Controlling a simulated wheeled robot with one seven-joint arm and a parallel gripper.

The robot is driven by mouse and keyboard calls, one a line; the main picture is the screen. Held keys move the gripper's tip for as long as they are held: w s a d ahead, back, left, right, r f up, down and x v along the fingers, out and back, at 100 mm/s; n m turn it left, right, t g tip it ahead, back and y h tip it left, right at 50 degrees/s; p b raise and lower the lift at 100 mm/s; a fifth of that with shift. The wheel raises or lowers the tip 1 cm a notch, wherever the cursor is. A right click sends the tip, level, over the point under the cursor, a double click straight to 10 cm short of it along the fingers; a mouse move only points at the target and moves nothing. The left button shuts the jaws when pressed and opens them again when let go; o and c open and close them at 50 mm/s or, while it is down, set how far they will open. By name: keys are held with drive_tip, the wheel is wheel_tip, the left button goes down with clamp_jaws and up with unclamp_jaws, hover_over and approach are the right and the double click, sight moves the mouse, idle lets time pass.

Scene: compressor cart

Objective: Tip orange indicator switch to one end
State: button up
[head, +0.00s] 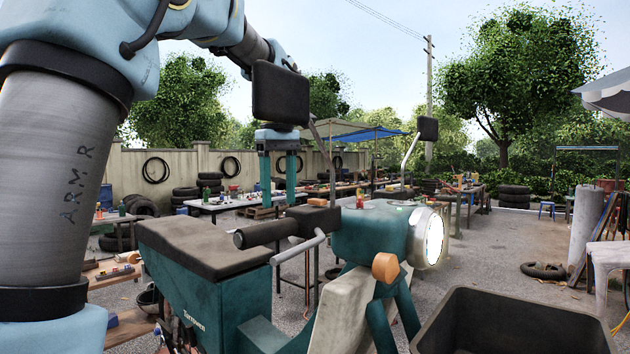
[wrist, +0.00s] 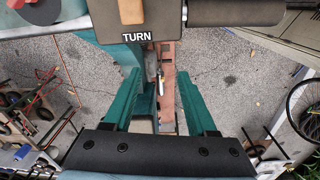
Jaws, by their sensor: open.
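The orange indicator switch (wrist: 132,10) shows at the top edge of the wrist view, above a white TURN label on a black housing (wrist: 150,30). Its top is cut off by the frame, so I cannot tell which way it is tipped. My gripper (wrist: 158,73) is open and empty, its two green fingers apart and below the switch in the picture. In the head view my gripper (head: 278,198) points down, above the handlebar grip (head: 265,233) and left of the dark switch housing (head: 315,220). The switch itself is too small there to make out surely.
A teal vehicle with a black seat (head: 200,247), a lit headlamp (head: 433,238) and an orange lamp (head: 385,267) stands in front. A black bin (head: 515,325) is at lower right.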

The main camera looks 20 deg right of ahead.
sight(317, 202)
drive_tip(key=s+d+r+n+p, duration=0.1)
drive_tip(key=s+d+r, duration=0.2)
drive_tip(key=r, duration=0.3)
drive_tip(key=s+d+r+n, duration=0.1)
drive_tip(key=s+d+r, duration=0.15)
drive_tip(key=r, duration=0.35)
wheel_tip(317, 202, down, 11)
drive_tip(key=shift+d+r+p, duration=0.1)
drive_tip(key=shift+p, duration=0.55)
clamp_jaws()
drive_tip(key=shift+w, duration=0.1)
